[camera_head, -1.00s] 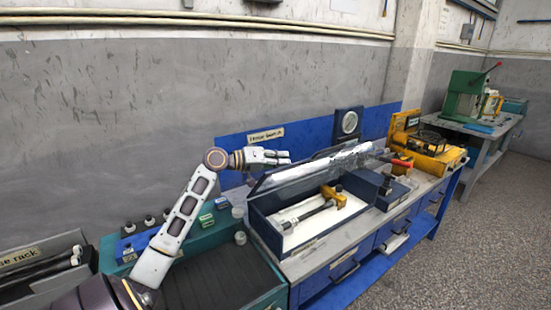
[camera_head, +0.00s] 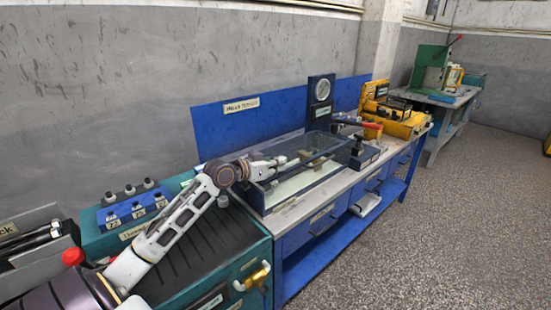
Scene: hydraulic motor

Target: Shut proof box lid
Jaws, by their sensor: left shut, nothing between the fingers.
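The proof box (camera_head: 300,187) stands on the blue bench, a dark blue box with a clear see-through lid (camera_head: 318,147). My right gripper is not in view.
A gauge on a dark blue panel (camera_head: 321,91) stands behind the box. A yellow machine (camera_head: 398,118) and a red-handled tool (camera_head: 370,125) are to its right. A teal cabinet (camera_head: 215,262) with a ribbed black top is at left. The floor at right is clear.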

